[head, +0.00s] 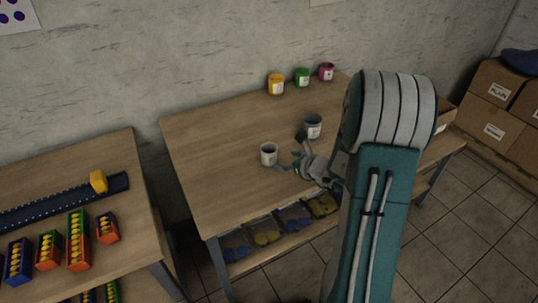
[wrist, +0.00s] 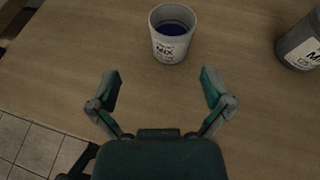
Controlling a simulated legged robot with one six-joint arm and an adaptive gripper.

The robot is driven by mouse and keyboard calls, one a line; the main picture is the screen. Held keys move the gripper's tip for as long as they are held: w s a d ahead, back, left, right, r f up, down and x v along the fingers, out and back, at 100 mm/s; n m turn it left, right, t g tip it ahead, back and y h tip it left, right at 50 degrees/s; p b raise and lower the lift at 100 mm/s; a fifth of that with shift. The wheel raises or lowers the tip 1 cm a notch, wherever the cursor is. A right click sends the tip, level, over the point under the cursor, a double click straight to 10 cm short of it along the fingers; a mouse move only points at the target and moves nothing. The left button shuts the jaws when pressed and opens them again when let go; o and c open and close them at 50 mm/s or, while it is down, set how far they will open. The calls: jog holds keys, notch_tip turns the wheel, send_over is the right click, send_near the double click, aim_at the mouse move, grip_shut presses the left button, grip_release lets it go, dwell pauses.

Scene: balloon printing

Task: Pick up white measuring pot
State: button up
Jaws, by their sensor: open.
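The white measuring pot (head: 268,154) stands upright on the wooden table in the head view, just left of my gripper (head: 286,164). In the wrist view the white pot (wrist: 172,35) has a label with "MIX" on it and dark blue contents inside. My gripper (wrist: 161,92) is open and empty, with its two fingers spread. The pot is ahead of the fingertips, roughly centred between them, and apart from them. A grey pot (head: 313,126) stands behind it in the head view. This grey pot is partly cut off at the right of the wrist view (wrist: 301,42).
Yellow (head: 276,84), green (head: 302,77) and magenta (head: 327,72) pots stand along the back of the table (head: 215,150). Bins with coloured contents (head: 265,231) are on the shelf below. A second table (head: 112,160) is at left. The tabletop left of the white pot is clear.

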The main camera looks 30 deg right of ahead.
aim_at(273, 157)
jog(key=shift+w+d+f+m+h, duration=0.4)
jog(key=shift+w+d+f+m, duration=0.1)
jog(key=shift+f, duration=0.15)
jog(key=x, duration=0.2)
jog(key=a+x, duration=0.1)
jog(key=x, duration=0.1)
jog(key=shift+w+a, duration=0.1)
jog(key=shift+w, duration=0.15)
jog(key=x, duration=0.2)
jog(key=d+x, duration=0.1)
jog(key=x, duration=0.1)
jog(key=shift+w+d+f, duration=0.1)
jog(key=shift+w+f, duration=0.05)
jog(key=shift+w+a+f, duration=0.15)
jog(key=shift+w+a, duration=0.15)
jog(key=shift+w, duration=0.15)
jog(key=c, duration=1)
